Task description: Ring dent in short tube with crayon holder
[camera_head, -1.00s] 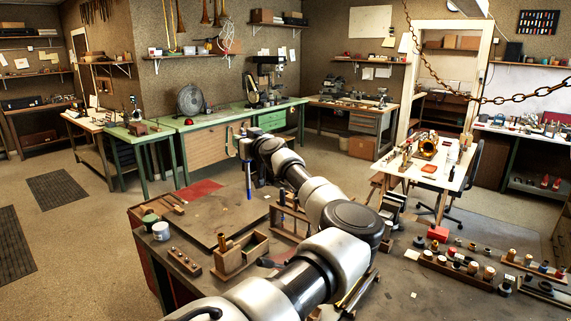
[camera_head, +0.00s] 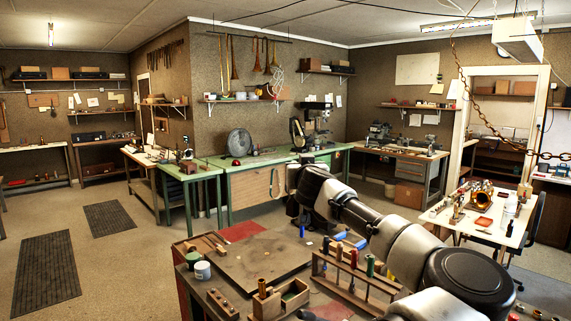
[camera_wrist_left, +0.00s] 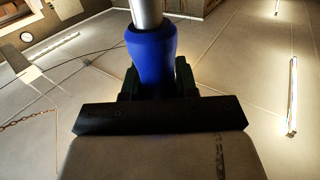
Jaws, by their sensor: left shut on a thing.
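My left gripper (camera_wrist_left: 155,86) is shut on a blue-handled tool (camera_wrist_left: 152,55), with a bright metal shaft rising from the handle to the top of the left wrist view. I cannot tell whether this is the crayon holder. In the head view my arm reaches over the dark workbench (camera_head: 262,268) from the lower right. A small blue piece (camera_head: 301,231) shows below its far end; the fingers are too small to make out there. I cannot pick out a short tube. My right gripper is not in view.
A wooden rack (camera_head: 345,282) with colored handles stands on the near bench. An open wooden box (camera_head: 294,297), a white jar (camera_head: 202,270) and a drilled wooden block (camera_head: 222,302) are beside it. A white table (camera_head: 466,219) with brass parts (camera_head: 480,194) stands at right. The floor at left is open.

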